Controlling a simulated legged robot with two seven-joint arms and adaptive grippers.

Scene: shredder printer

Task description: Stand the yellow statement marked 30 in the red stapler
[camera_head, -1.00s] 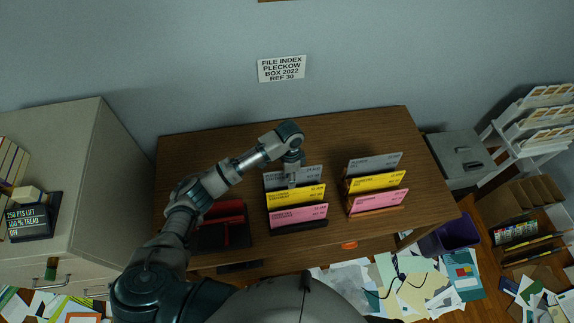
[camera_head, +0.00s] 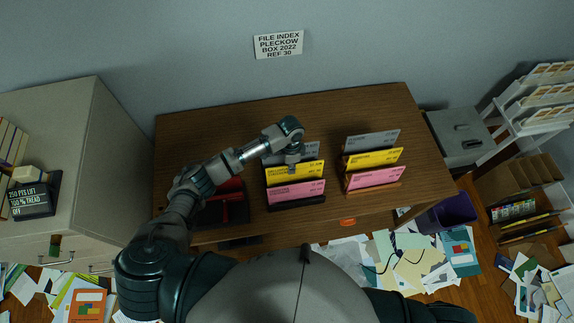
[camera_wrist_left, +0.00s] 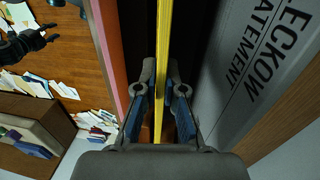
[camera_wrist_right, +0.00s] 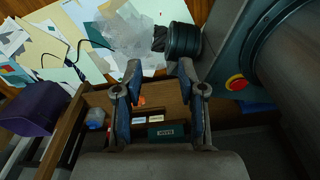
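My left gripper (camera_head: 292,163) is over the left holder's yellow statement (camera_head: 295,172). In the left wrist view its open fingers (camera_wrist_left: 160,85) straddle the edge of the yellow statement (camera_wrist_left: 164,40), with small gaps visible on both sides. Another yellow statement (camera_head: 373,158) stands in the right holder. The numbers on both are too small to read. The red stapler (camera_head: 232,190), red and black, lies left of the holders, partly behind my left arm. My right gripper (camera_wrist_right: 160,70) is open and empty.
Close beside the yellow statement are a grey statement (camera_wrist_left: 250,60) and a pink one (camera_wrist_left: 108,50). A wall sign (camera_head: 278,44) reads "REF 30". A cabinet (camera_head: 95,170) stands left of the wooden desk (camera_head: 225,130), whose back is clear. Papers and a purple bin (camera_head: 447,213) are on the floor.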

